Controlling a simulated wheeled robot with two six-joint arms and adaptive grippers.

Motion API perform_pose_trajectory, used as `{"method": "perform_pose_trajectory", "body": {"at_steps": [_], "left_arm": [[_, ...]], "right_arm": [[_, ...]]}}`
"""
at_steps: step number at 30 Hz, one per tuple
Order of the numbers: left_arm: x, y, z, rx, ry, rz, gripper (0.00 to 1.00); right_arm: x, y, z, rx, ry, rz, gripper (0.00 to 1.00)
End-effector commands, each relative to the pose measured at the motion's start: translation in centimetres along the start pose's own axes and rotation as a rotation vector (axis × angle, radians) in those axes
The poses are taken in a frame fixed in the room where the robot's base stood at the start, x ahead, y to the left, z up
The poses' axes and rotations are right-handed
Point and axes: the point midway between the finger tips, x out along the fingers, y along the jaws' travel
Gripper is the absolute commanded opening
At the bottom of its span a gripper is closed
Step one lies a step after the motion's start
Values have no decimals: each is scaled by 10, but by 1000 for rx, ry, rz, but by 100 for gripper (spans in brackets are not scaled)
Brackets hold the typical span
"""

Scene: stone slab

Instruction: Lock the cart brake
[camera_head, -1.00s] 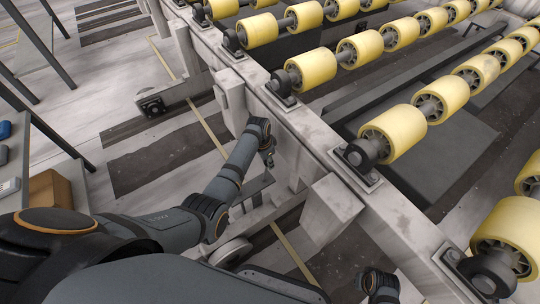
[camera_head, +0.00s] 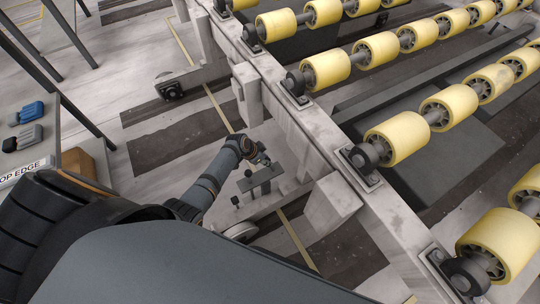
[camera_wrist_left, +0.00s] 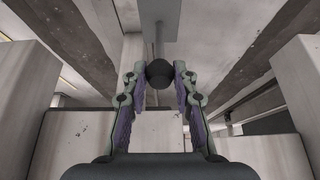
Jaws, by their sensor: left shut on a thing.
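The cart (camera_head: 330,150) is a pale, scuffed metal frame carrying rows of yellow rollers. Low on its near side is a grey bracket or lever plate (camera_head: 262,178) with small dark knobs. My left gripper (camera_head: 262,157) is at this bracket, small and partly hidden by my own wrist. In the left wrist view, a dark round knob (camera_wrist_left: 159,73) on a thin grey rod sits between the two fingers of my left gripper (camera_wrist_left: 160,77), which is shut on it. A caster wheel (camera_head: 240,231) shows below the bracket, partly hidden by my arm. My right gripper is not in view.
Pale frame blocks (camera_head: 333,205) jut out beside the bracket. Another wheel (camera_head: 168,88) stands farther back. At left is a table edge with blue and grey items (camera_head: 25,125) and a brown box (camera_head: 82,163). Striped floor between is open.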

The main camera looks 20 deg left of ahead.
Motion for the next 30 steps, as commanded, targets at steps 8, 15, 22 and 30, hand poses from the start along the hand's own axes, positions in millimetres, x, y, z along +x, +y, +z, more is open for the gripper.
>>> {"method": "perform_pose_trajectory", "body": {"at_steps": [8,15,22,30], "left_arm": [[0,1,17,2,-17,3,0],[0,1,21,2,-22,4,0],[1,1,24,2,-27,5,0],[0,1,19,1,-18,3,51]], "right_arm": [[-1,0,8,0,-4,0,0],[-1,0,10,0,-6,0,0],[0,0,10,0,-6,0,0],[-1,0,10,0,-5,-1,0]]}}
